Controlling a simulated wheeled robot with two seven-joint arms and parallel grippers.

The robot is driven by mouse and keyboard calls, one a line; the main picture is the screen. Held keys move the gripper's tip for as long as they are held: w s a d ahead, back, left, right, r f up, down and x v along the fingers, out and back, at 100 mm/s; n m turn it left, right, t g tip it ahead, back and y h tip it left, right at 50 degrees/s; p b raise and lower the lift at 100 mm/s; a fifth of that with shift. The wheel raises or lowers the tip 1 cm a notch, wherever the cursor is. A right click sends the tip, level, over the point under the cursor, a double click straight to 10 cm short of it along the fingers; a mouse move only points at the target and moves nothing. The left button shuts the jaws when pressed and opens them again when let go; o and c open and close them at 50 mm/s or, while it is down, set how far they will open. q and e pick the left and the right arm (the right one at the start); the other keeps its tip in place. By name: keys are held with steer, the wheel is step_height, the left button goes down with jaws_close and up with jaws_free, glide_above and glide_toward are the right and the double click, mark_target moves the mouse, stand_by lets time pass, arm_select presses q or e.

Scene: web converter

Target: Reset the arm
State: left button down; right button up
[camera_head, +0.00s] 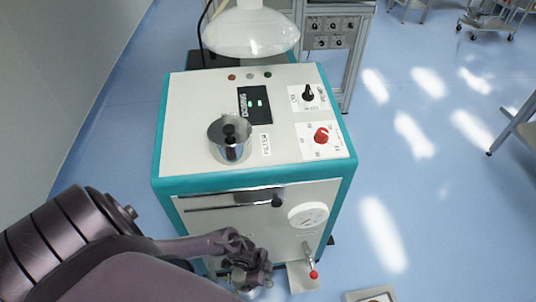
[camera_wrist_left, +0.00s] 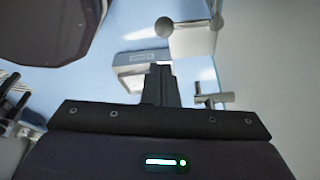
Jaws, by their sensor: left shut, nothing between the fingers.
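My left arm comes in from the left in the head view, and its gripper (camera_head: 250,270) is low in front of the machine, near the lower part of its front panel. In the left wrist view the two fingers (camera_wrist_left: 160,80) are together, with nothing between them. The cream and teal machine (camera_head: 190,100) stands upright in the middle of the head view. I cannot tell whether the gripper touches the machine. My right gripper is not in view.
The machine top holds a lidded metal pot (camera_head: 229,145), a black knob (camera_head: 308,92) and a red knob (camera_head: 321,134). A round gauge (camera_head: 308,214) and a red-tipped tap (camera_head: 312,262) stick out in front.

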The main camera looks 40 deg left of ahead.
arm_select(q)
steer(key=shift+s+a+r+p, duration=0.15)
steer(key=shift+r+p, duration=0.15)
steer(key=shift+r, duration=0.3)
steer(key=s+f+n+y, duration=0.1)
steer(key=s+f+n, duration=0.2)
steer(key=s, duration=0.4)
steer(key=s+f+n+y, duration=0.1)
steer(key=s+f+n, duration=0.2)
steer(key=s+f, duration=0.3)
steer(key=s+f+n+g+y, duration=0.1)
steer(key=s+f+n, duration=0.2)
steer(key=s, duration=0.6)
steer(key=shift+s+f, duration=0.25)
steer(key=shift+f, duration=0.4)
